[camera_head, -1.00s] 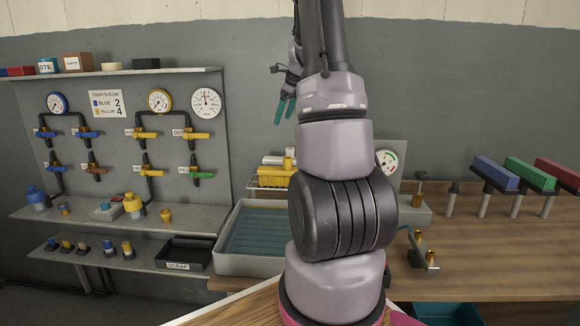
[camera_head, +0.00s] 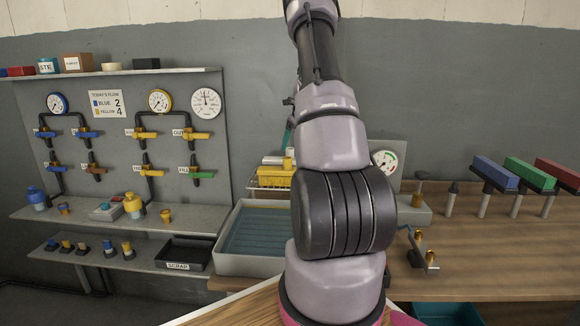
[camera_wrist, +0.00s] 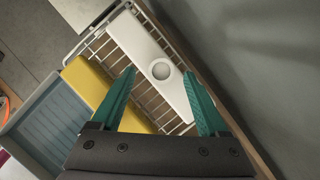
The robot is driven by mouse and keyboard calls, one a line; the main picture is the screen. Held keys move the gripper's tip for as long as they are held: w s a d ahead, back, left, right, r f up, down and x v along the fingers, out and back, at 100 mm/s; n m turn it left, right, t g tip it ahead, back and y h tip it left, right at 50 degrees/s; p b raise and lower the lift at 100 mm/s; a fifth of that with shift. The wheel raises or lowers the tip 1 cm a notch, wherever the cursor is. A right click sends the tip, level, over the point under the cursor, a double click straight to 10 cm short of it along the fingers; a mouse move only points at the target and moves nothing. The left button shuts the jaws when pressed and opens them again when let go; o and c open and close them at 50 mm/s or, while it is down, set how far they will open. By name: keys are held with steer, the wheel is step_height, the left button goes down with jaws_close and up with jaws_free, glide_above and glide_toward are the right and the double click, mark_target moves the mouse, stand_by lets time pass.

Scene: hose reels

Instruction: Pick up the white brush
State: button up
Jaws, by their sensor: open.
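In the head view the white brush (camera_head: 272,160) shows small at the back of the rack, behind a yellow block. The gap to the brush is hard to judge. In the head view my arm hides most of the gripper; a teal finger shows just above the rack.
A yellow block (camera_wrist: 92,88) lies beside the white brush on the rack. A grey tray (camera_head: 228,264) with a blue inside stands in front of the rack. The wall (camera_wrist: 270,60) is close on the brush's far side. A gauge (camera_head: 385,162) stands right of my arm.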

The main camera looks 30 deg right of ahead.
mark_target(290, 149)
steer(key=x, duration=0.4)
steer(key=shift+d, duration=0.1)
steer(key=shift+s, duration=0.1)
jaws_close()
steer(key=shift+r, duration=0.1)
stand_by(1.0)
